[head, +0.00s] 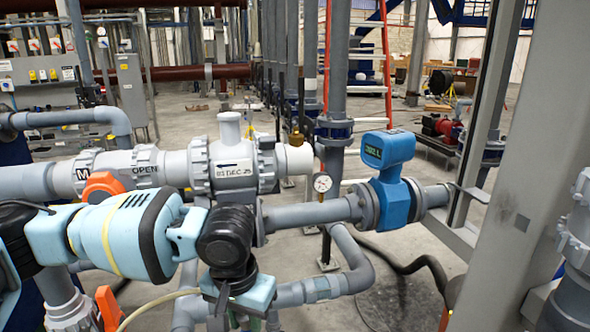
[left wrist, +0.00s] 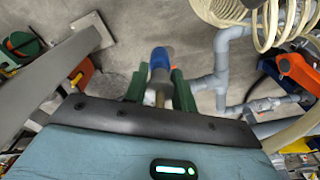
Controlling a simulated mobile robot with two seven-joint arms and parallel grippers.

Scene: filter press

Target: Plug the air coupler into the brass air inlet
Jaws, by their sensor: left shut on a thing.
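My left arm comes in from the left in the head view, and its gripper hangs near the bottom edge with the fingers mostly cut off. In the left wrist view the green fingers of my left gripper (left wrist: 160,88) are shut on the air coupler (left wrist: 159,76), a small grey and blue piece with a brass-coloured part. The coupler is not clearly visible in the head view. A brass fitting (head: 296,138), which looks like the air inlet, stands on the white pipe end, above and right of my gripper. My right gripper is not in view.
A grey valve body (head: 232,165) and pipes stand close behind my left arm. A pressure gauge (head: 322,184) and a blue meter (head: 396,190) are to the right. A cream hose (head: 150,306) runs under the arm. A coiled hose (left wrist: 240,12) shows in the wrist view.

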